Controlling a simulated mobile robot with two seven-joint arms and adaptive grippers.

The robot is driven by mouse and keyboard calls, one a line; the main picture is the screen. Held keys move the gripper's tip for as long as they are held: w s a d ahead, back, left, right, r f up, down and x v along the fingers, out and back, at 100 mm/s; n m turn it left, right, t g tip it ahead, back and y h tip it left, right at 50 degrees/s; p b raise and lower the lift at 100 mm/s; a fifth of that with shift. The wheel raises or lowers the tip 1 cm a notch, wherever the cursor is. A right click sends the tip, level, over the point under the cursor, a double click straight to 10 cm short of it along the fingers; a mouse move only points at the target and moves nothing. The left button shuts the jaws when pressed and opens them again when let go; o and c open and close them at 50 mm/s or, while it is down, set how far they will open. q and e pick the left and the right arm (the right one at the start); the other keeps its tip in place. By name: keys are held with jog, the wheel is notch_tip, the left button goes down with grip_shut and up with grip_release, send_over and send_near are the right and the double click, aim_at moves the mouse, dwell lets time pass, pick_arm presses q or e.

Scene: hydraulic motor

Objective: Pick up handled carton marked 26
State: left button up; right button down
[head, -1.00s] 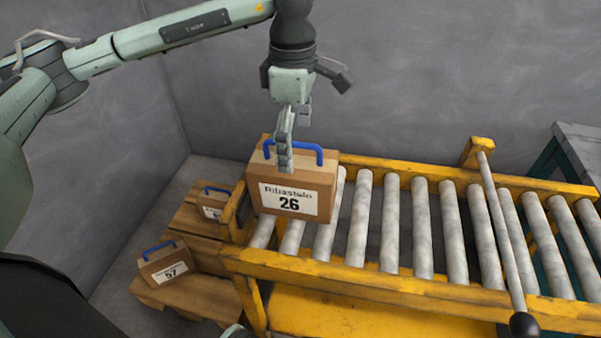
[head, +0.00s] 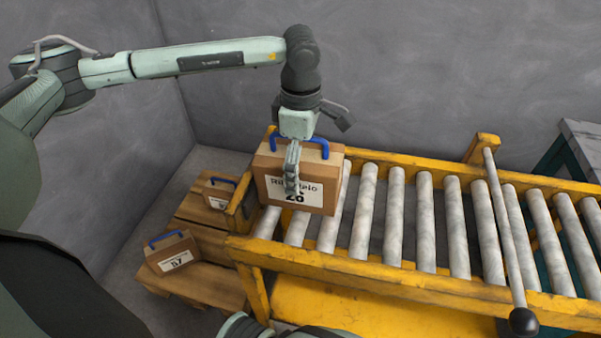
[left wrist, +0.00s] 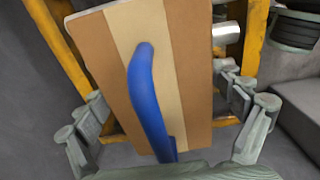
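The brown carton marked 26 (head: 328,184), with a blue handle on top, stands upright at the left end of the roller conveyor. Its label is partly hidden by a finger. My left gripper (head: 294,172) reaches down over the carton from above, with one finger in front of the label and the other hidden behind the carton. In the left wrist view the carton's top (left wrist: 190,85) and blue handle (left wrist: 146,98) lie between the two spread fingers. A gap shows beside the right finger; contact on the left side is unclear. My right gripper is not in view.
The yellow conveyor frame (head: 400,283) and its grey rollers (head: 395,220) extend right and are empty there. A lever with a black knob (head: 523,321) crosses the rollers. A carton marked 57 (head: 185,247) and another handled carton (head: 214,191) rest on wooden pallets at left.

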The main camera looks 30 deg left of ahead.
pick_arm(q)
jog(key=c, duration=1.4)
jog(key=shift+w+r, duration=0.1)
jog(key=shift+r, duration=0.05)
jog(key=shift+c, duration=0.7)
